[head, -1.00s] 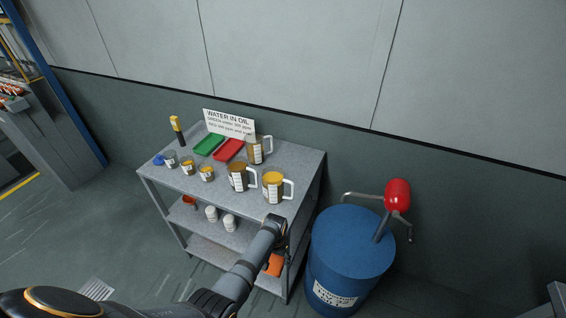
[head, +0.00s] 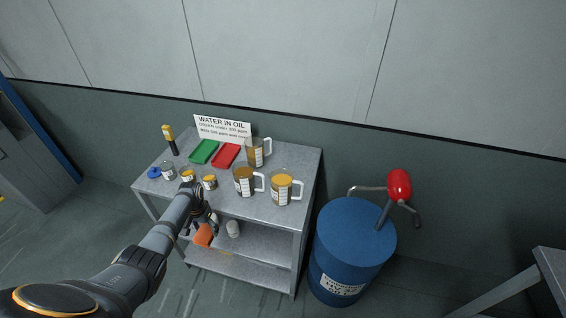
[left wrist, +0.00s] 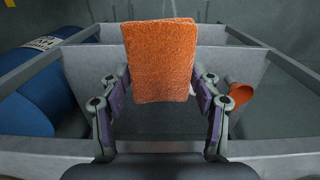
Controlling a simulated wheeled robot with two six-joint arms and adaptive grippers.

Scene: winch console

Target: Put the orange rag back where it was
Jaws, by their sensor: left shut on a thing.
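My left gripper (head: 207,224) is shut on the orange rag (head: 203,237), in front of the grey shelf cart at its middle-shelf level. In the left wrist view the folded, fuzzy rag (left wrist: 160,60) stands up between the two fingers (left wrist: 160,95), clear of the near edge of the cart. Whether it touches a shelf I cannot tell. The cart (head: 290,165) has a top and two lower shelves. My forearm hides part of its left front. My right gripper is not in view.
White cups (head: 233,229) stand on the middle shelf. An orange scoop-like cup (left wrist: 241,93) shows right of the rag in the wrist view. Jugs (head: 282,187), small jars, a green tray (head: 204,151) and red tray (head: 227,155) fill the top. A blue drum (head: 350,240) stands right.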

